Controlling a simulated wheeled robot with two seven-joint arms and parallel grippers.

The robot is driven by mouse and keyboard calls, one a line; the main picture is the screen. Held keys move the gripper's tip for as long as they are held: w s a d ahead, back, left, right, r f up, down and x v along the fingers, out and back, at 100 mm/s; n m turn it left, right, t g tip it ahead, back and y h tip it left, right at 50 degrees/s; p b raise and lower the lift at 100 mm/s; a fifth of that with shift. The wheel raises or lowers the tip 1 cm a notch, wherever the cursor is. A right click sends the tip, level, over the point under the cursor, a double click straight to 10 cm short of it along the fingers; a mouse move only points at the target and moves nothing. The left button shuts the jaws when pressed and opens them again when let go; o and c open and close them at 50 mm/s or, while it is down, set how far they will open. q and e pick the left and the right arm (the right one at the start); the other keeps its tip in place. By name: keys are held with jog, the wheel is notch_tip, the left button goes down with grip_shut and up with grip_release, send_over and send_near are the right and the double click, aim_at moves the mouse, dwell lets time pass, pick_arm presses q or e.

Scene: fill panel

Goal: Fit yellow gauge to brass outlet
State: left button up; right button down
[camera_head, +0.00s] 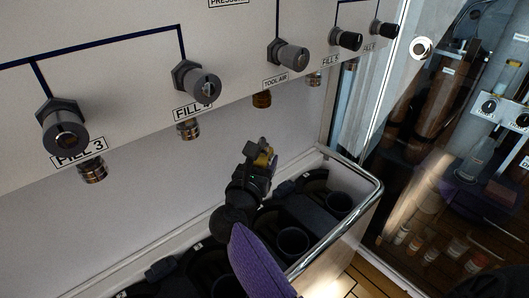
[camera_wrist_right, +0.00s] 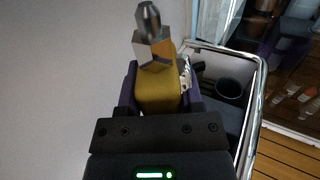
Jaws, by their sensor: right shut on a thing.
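The yellow gauge (camera_head: 264,159) is in the jaws of my right gripper (camera_head: 257,165), which is shut on it. In the right wrist view the gauge (camera_wrist_right: 158,92) shows as a yellow body with a metal hex fitting and a tapered tip pointing away from the gripper. The brass outlet (camera_head: 262,99) hangs under the panel below the TOOL AIR label. In the head view the gauge is below the outlet and clearly apart from it. The outlet cannot be made out in the wrist view. My left gripper is not in view.
Silvery outlets hang under FILL 3 (camera_head: 93,170) and FILL 4 (camera_head: 188,129), with another (camera_head: 314,79) to the right. Grey knobs (camera_head: 202,84) stick out of the panel above. A rack with dark cup holders (camera_head: 293,242) and a chrome rail (camera_head: 372,187) lies below.

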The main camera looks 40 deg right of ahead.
aim_at(262, 139)
jog(key=shift+s+a, duration=0.1)
jog(key=shift+a, duration=0.05)
jog(key=shift+r+p, duration=0.4)
jog(key=shift+r, duration=0.2)
notch_tip(262, 139, up, 4)
jog(key=p, duration=0.3)
jog(key=shift+r, duration=0.15)
jog(key=shift+r+p, duration=0.3)
jog(key=shift+p, duration=0.15)
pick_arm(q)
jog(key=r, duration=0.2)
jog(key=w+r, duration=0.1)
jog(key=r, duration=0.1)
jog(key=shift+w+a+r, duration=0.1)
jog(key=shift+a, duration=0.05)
pick_arm(e)
jog(key=shift+f, duration=0.1)
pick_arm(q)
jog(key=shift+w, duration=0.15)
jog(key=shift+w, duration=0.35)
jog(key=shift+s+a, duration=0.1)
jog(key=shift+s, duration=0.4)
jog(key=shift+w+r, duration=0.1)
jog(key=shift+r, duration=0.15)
pick_arm(e)
jog(key=shift+r, duration=0.4)
